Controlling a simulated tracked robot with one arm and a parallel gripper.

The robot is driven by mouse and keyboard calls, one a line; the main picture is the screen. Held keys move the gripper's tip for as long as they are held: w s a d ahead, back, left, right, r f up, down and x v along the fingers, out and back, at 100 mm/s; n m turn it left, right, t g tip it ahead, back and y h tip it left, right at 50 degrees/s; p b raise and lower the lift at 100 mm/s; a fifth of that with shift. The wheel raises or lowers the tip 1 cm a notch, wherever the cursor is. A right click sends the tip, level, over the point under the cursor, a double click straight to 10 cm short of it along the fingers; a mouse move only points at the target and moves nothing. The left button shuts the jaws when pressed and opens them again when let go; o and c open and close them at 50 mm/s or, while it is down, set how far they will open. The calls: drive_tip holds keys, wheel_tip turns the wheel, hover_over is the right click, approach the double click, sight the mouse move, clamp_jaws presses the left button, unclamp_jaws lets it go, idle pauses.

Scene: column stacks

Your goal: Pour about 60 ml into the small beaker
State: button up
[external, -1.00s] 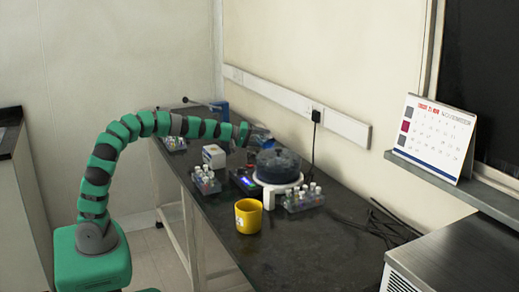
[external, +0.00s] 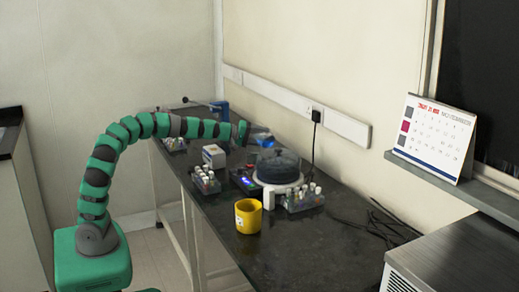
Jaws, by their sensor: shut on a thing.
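My gripper (external: 249,134) is at the end of the green and black arm, above the lab bench. It is shut on a small, clear, bluish vessel (external: 263,138). The vessel looks tilted, but its contents and exact shape are too small to tell. Just below it is a round, dark, see-through container (external: 278,166) on a white base. I cannot tell whether the held vessel touches it or is apart from it. I cannot make out a separate small beaker with certainty.
A yellow mug (external: 248,217) stands at the bench's front edge. Vial racks stand left (external: 206,181) and right (external: 303,199) of the round container. A white box (external: 214,156) is behind. Black cables (external: 375,222) lie on the right. The bench (external: 300,250) is clear in front.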

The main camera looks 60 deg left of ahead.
drive_tip(key=shift+s+a+r+n+t+h, duration=0.1)
drive_tip(key=shift+a+r+n+t+h, duration=0.25)
drive_tip(key=shift+r+n, duration=0.35)
idle(1.2)
drive_tip(key=shift+d+f, duration=0.1)
drive_tip(key=shift+f, duration=0.05)
drive_tip(key=shift+d+f+m, duration=0.25)
drive_tip(key=shift+d+m, duration=0.1)
drive_tip(key=shift+m, duration=0.05)
drive_tip(key=shift+d+f+m+g+y+p, duration=0.15)
drive_tip(key=shift+f+m+g+y+p, duration=0.25)
drive_tip(key=shift+f+m+g+y, duration=0.25)
drive_tip(key=shift+r, duration=0.2)
drive_tip(key=shift+r, duration=0.1)
wheel_tip(320, 180, up, 2)
drive_tip(key=m+p, duration=0.1)
drive_tip(key=p, duration=0.3)
drive_tip(key=shift+f+m+g+y, duration=0.4)
drive_tip(key=shift+f+m+y, duration=0.25)
drive_tip(key=shift+m+y, duration=0.1)
